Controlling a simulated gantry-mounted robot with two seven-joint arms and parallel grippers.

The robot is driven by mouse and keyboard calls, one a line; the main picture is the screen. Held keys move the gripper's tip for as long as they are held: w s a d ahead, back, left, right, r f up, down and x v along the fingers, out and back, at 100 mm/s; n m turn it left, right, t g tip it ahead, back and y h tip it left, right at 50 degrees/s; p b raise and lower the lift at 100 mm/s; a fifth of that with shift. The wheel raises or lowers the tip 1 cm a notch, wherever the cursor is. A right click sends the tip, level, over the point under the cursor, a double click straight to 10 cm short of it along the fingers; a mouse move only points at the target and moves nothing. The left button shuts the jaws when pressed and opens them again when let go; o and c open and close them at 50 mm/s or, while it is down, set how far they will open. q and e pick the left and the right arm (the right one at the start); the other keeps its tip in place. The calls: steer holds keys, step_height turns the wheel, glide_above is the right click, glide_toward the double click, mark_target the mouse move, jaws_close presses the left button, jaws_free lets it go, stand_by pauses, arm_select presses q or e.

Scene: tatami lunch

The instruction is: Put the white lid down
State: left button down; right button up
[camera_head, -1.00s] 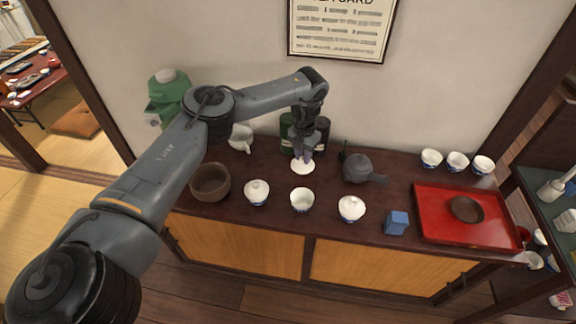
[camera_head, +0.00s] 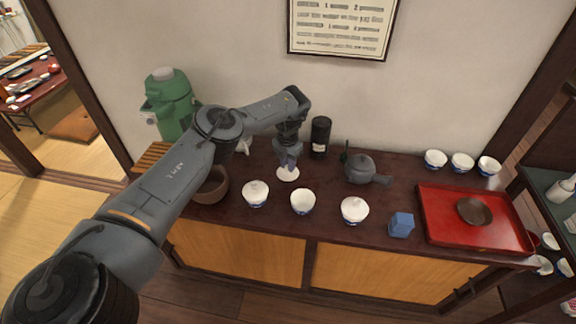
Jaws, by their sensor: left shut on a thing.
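The white lid (camera_head: 288,173) is at the back middle of the dark counter, just under my left gripper (camera_head: 288,164). The gripper points down and is shut on the lid; the lid looks level and at or very near the counter top. I cannot tell whether it touches the surface. An open white cup (camera_head: 303,201) with a blue base stands in front of it. Lidded white cups stand to its left (camera_head: 256,193) and right (camera_head: 354,210). My right gripper is not in view.
A dark teapot (camera_head: 361,169) and black canister (camera_head: 320,138) stand right of the gripper. A brown bowl (camera_head: 211,187) is partly behind my arm. A blue box (camera_head: 401,225) and red tray (camera_head: 440,232) lie right. A green dispenser (camera_head: 171,103) stands at the back left.

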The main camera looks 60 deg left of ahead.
arm_select(q)
steer(key=shift+f, duration=0.1)
steer(key=c, duration=1)
jaws_free()
steer(key=shift+o, duration=0.2)
steer(key=shift+r, duration=0.25)
step_height(320, 180, up, 12)
steer(key=p, duration=0.4)
steer(key=shift+p, duration=0.4)
